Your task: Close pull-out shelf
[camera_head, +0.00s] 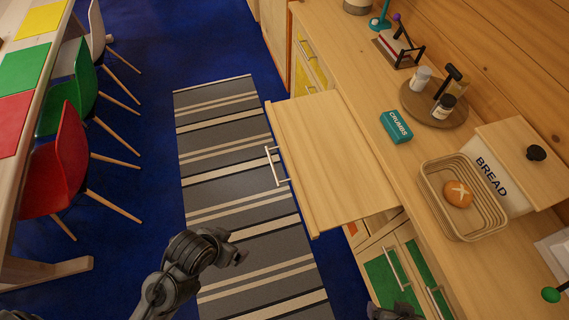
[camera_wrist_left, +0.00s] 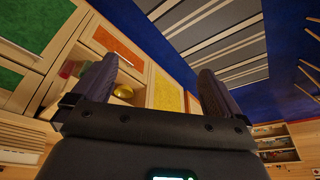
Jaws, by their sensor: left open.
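The pull-out shelf (camera_head: 335,160) is a flat light-wood board sticking out from the counter over the striped rug, in the head view. Its silver bar handle (camera_head: 276,166) is on the left front edge. My left arm comes in from the bottom left, and its gripper (camera_head: 238,258) is low and left of the shelf's near corner, apart from it. In the left wrist view the two fingers of this gripper (camera_wrist_left: 157,88) are spread with nothing between them. A dark part at the bottom edge (camera_head: 388,311) seems to be my right gripper, mostly cut off.
The counter holds a teal crumbs box (camera_head: 396,126), a round tray (camera_head: 409,106) and a bread basket (camera_head: 430,191). Green-fronted cabinet doors (camera_head: 384,280) are below. Chairs, including a red one (camera_head: 62,155), stand left. The rug (camera_head: 215,150) is clear.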

